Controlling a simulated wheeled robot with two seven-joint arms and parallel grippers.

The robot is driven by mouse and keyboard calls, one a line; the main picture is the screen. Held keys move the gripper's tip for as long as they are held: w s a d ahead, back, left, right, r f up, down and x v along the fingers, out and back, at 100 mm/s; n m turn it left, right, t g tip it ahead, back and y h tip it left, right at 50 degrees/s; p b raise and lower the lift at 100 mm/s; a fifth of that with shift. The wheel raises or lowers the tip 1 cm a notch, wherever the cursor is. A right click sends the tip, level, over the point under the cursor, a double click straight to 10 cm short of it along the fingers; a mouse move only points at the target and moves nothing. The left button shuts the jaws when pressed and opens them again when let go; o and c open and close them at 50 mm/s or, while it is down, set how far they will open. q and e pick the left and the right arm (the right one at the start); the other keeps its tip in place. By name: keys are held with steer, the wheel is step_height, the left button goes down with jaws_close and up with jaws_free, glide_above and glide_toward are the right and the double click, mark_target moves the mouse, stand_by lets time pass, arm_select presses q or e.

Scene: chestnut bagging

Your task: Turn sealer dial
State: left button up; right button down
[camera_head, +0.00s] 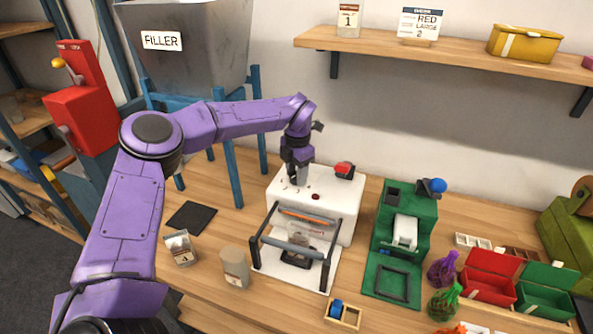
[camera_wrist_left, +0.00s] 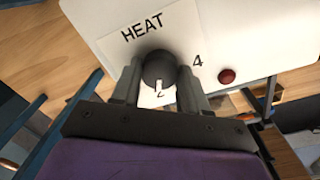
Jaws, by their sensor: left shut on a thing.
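The sealer (camera_head: 345,217) is a white box with a black-framed bar section at its front. Its dark round dial (camera_wrist_left: 158,68) sits on the top face under the word HEAT, with a white pointer mark facing the gripper side near a partly hidden 2. A 4 is printed to the right of the dial. My left gripper (camera_wrist_left: 161,92) reaches down over the sealer, its two fingers on either side of the dial and shut on it. In the head view the left gripper (camera_head: 298,180) hides the dial. My right gripper is not in view.
A red button (camera_wrist_left: 227,76) is right of the dial. A red-and-black part (camera_head: 344,170) sits at the sealer's back right. The green machine (camera_head: 405,235) stands close on the right. The FILLER hopper (camera_head: 190,55) is behind on the left.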

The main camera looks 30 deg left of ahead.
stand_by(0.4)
arm_select(q)
steer(key=o, duration=1.1)
steer(key=shift+c, duration=0.2)
steer(key=shift+r, duration=0.1)
step_height(320, 180, up, 10)
steer(key=b, duration=0.1)
steer(key=shift+d+r+b, duration=0.15)
steer(key=shift+b, duration=0.15)
